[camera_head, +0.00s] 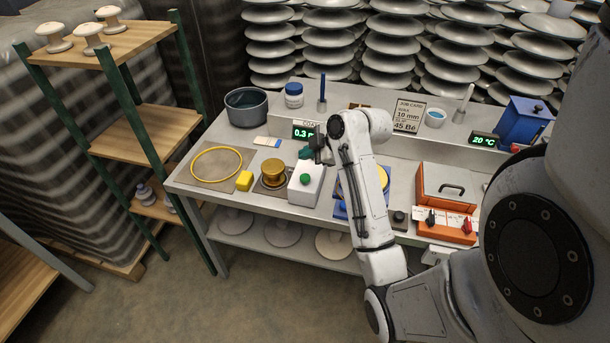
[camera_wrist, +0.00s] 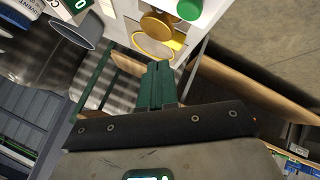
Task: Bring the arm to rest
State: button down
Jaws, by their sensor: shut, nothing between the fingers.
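My gripper (camera_head: 318,148) is the dark end of my white arm, raised above the workbench (camera_head: 222,200) near the white box with a green knob (camera_head: 306,185). In the wrist view my gripper (camera_wrist: 157,72) shows two green fingers together, with nothing between them. Beyond the fingertips lie the yellow ring (camera_wrist: 152,48), the brass piece (camera_wrist: 158,25) and the green knob (camera_wrist: 189,10). My arm bends over the bench and hides part of a blue tray with a yellow disc (camera_head: 341,212).
A wooden shelf rack (camera_head: 130,135) stands left. Stacked grey discs fill the back.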

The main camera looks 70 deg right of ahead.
dwell(0.6)
jog(key=a+f+m+g+y, duration=0.15)
jog(key=a+f, duration=0.35)
jog(key=a, duration=0.5)
jog(key=a+f+m+g+y, duration=0.15)
jog(key=a+f, duration=0.25)
jog(key=a, duration=0.6)
jog(key=s+a+f+m+g+h, duration=0.1)
jog(key=s+a+f+m+g, duration=0.2)
jog(key=s+a, duration=0.8)
jog(key=shift+a+f+m+g, duration=0.2)
jog(key=shift+f+m+g, duration=0.3)
jog(key=shift+g, duration=0.5)
